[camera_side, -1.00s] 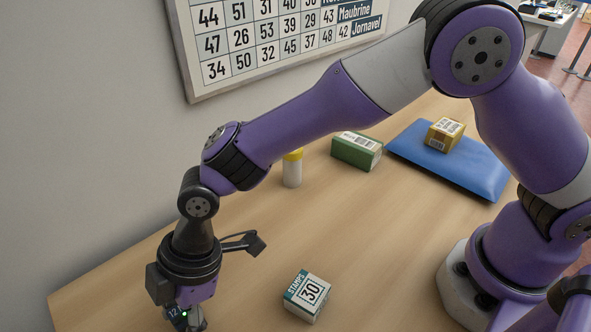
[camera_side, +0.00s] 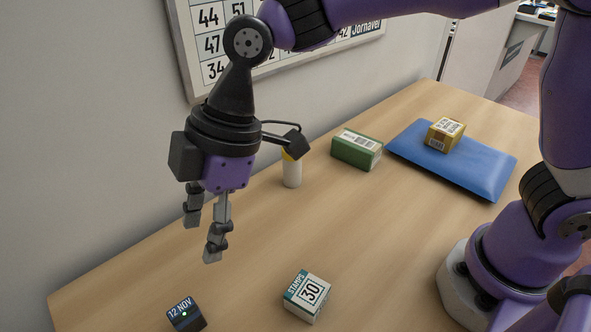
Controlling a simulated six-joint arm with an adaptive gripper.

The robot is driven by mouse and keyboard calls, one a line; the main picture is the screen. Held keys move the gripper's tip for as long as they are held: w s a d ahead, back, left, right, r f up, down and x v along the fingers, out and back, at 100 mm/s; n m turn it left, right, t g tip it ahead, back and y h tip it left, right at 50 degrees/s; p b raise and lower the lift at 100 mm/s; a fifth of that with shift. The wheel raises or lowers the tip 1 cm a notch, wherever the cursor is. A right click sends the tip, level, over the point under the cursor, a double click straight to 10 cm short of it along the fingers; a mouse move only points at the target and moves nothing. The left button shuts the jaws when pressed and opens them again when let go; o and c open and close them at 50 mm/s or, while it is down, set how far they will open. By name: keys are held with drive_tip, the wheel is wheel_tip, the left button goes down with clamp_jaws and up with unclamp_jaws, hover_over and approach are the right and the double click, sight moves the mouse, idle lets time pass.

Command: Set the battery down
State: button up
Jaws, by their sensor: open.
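My gripper (camera_side: 202,236) is open and empty, pointing down above the left part of the table. A small dark block (camera_side: 186,315) with a "12 NOV" face and a green light rests on the table at the bottom left, below and apart from my fingers. Its lower part is close to the picture's bottom edge. No thing in view is plainly marked as a battery; I cannot tell whether this block is it.
A stamps box (camera_side: 307,295) reading "30" stands right of the block. Behind are a white bottle with a yellow cap (camera_side: 292,172), a green box (camera_side: 356,150) and a blue mat (camera_side: 478,174) bearing a yellow box (camera_side: 444,135). The table's middle (camera_side: 380,230) is clear.

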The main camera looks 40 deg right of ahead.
drive_tip(key=d+r+m+t+h, duration=0.15)
drive_tip(key=d+m, duration=0.25)
drive_tip(key=d, duration=0.4)
drive_tip(key=d+r+m+t, duration=0.2)
drive_tip(key=d+r+m, duration=0.15)
drive_tip(key=d, duration=0.45)
drive_tip(key=s+d+f+m+t+h, duration=0.1)
drive_tip(key=s+d+m+h, duration=0.2)
drive_tip(key=s+d+m, duration=0.4)
drive_tip(key=d+m, duration=0.2)
drive_tip(key=d, duration=0.2)
drive_tip(key=shift+d+f, duration=0.25)
drive_tip(key=shift+d, duration=0.05)
